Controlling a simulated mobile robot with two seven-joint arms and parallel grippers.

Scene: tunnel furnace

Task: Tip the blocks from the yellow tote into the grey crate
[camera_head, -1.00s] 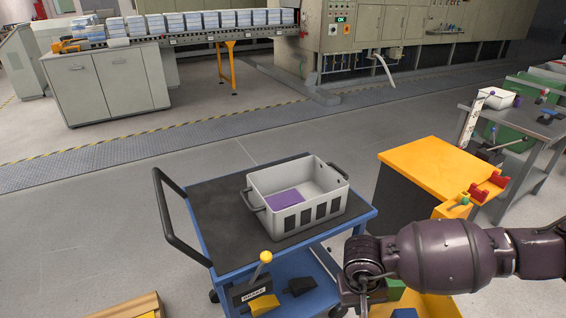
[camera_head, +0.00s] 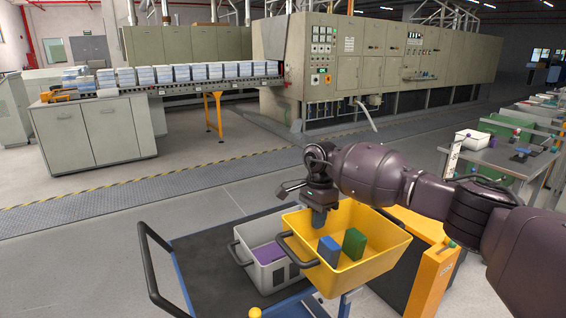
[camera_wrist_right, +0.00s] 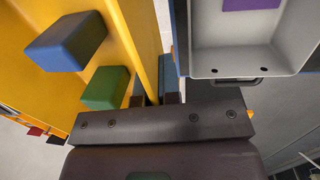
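The yellow tote (camera_head: 386,254) is held up in the air at the right of the cart and looks close to level. A blue block (camera_head: 329,251) and a green block (camera_head: 354,243) lie in it; the wrist view shows the blue block (camera_wrist_right: 66,42) and green block (camera_wrist_right: 105,88) too. My right gripper (camera_head: 319,217) is shut on the tote's wall, its fingers partly hidden in the wrist view (camera_wrist_right: 167,95). The grey crate (camera_head: 243,256) stands on the cart, left of and partly hidden behind the tote. A purple piece (camera_head: 266,253) lies in the crate. My left gripper is not in view.
The cart (camera_head: 200,257) has a dark top and a black handle (camera_head: 150,262) at left. Workbenches (camera_head: 500,160) stand farther right. The floor behind the cart is clear.

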